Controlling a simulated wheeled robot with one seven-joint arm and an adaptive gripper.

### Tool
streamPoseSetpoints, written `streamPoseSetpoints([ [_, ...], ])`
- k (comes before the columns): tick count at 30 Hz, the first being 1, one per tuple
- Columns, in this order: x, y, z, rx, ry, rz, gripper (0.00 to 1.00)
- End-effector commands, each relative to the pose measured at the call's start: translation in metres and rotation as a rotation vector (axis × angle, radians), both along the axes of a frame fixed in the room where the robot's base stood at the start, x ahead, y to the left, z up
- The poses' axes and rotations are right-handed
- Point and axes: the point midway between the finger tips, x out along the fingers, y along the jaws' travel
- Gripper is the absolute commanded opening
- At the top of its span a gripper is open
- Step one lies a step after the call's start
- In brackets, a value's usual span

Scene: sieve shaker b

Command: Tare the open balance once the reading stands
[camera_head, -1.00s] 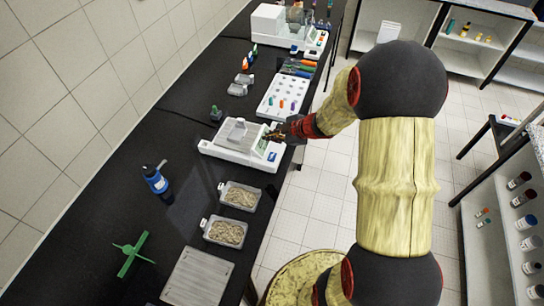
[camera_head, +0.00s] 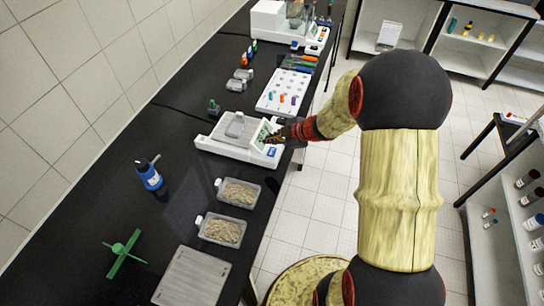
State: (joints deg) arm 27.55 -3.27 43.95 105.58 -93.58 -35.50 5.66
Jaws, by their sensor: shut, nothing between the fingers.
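The open balance (camera_head: 215,145) is a white, flat instrument on the black bench. A small grey container (camera_head: 236,124) sits on its pan. A greenish display (camera_head: 259,134) and a blue key (camera_head: 271,152) show on its right-hand panel. The reading is too small to make out. My gripper (camera_head: 270,138) is dark, shut and empty, with its fingertips over the panel beside the display. I cannot tell whether it touches the panel. My fingers hide part of the panel.
Two tubs of grainy material (camera_head: 239,192) (camera_head: 222,231) stand in front of the balance. A blue bottle (camera_head: 151,178) and a green cross-shaped piece (camera_head: 124,253) are on the left. A white rack (camera_head: 284,91) stands behind, and another enclosed balance (camera_head: 268,20) is farther back.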

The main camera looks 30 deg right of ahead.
Motion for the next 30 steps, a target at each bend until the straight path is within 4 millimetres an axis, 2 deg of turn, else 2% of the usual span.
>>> streamPoseSetpoints([
  [1,0.0,0.0,-0.011,0.0,0.0,0.0,0.0],
  [3,0.0,0.0,-0.018,0.002,0.002,0.0,0.0],
  [9,0.0,0.0,-0.033,0.001,0.0,-0.001,0.0],
  [30,0.0,0.0,-0.034,0.0,-0.001,-0.001,0.0],
])
